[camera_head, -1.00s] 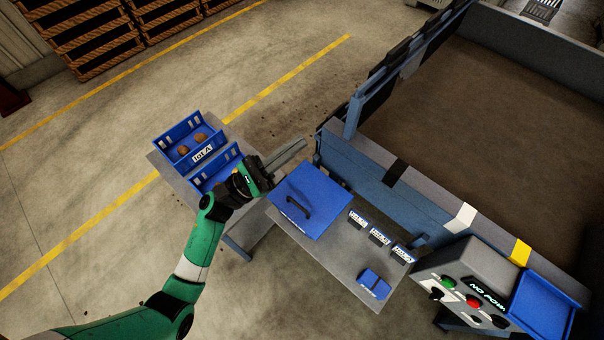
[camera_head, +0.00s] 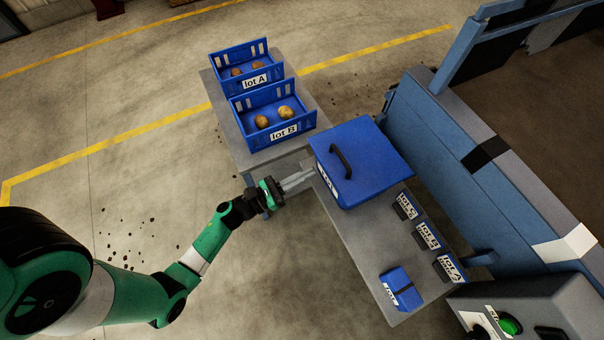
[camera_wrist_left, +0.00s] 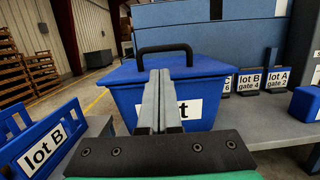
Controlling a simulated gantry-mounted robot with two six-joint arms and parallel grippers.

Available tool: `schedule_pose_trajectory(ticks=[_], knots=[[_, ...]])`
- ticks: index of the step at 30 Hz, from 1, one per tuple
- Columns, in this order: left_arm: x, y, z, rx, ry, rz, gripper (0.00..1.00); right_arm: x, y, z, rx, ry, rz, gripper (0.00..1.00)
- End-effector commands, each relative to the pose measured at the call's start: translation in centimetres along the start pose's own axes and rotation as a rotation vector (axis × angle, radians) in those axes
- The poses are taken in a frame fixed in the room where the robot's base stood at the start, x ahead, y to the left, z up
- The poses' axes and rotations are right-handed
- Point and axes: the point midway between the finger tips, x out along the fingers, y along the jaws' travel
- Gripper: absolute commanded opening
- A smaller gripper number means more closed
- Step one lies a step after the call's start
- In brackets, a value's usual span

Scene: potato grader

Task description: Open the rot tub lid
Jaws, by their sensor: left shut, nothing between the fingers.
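The rot tub (camera_head: 346,197) is a blue box on the grey table; a label partly hidden by my fingers shows on its front in the left wrist view (camera_wrist_left: 195,109). Its blue lid (camera_head: 378,150) lies closed on top and carries a black arched handle (camera_head: 341,161), which also shows in the left wrist view (camera_wrist_left: 165,48). My left gripper (camera_head: 308,176) is shut and empty, just left of the tub at the table edge, pointing toward it. In the left wrist view its closed fingers (camera_wrist_left: 156,76) stand in front of the tub, below the handle. My right gripper is not in view.
Blue crates lot A (camera_head: 254,83) and lot B (camera_head: 284,129), holding potatoes, stand on a side table behind. Small label stands (camera_head: 427,237) and a small blue box (camera_head: 400,288) sit right of the tub. The blue grader wall (camera_head: 440,150) rises behind.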

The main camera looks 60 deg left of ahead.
Motion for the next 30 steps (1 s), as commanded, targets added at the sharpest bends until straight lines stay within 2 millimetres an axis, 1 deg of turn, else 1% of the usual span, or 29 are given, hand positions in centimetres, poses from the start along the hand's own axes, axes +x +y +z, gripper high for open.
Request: schedule_pose_trajectory(ticks=[1,6,9,12,24,28,30], knots=[[1.1,-0.1,-0.1,0.001,-0.003,-0.006,0.00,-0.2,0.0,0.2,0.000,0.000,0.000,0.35],[4.2,-0.2,-0.1,0.000,-0.002,-0.004,0.00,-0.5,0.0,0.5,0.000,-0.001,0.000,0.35],[5.5,-0.1,-0.1,0.000,-0.001,-0.002,0.00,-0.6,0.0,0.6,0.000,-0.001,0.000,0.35],[6.2,-0.1,-0.1,-0.001,-0.001,-0.002,0.00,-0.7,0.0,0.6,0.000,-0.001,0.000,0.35],[6.4,-0.1,0.1,-0.001,0.001,0.000,0.00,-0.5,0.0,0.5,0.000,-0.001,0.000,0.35],[6.6,-0.2,0.6,-0.002,0.012,-0.004,0.00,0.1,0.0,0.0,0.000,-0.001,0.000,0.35],[6.8,-0.3,1.0,-0.003,0.025,-0.007,0.00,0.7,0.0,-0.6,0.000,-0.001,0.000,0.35]])
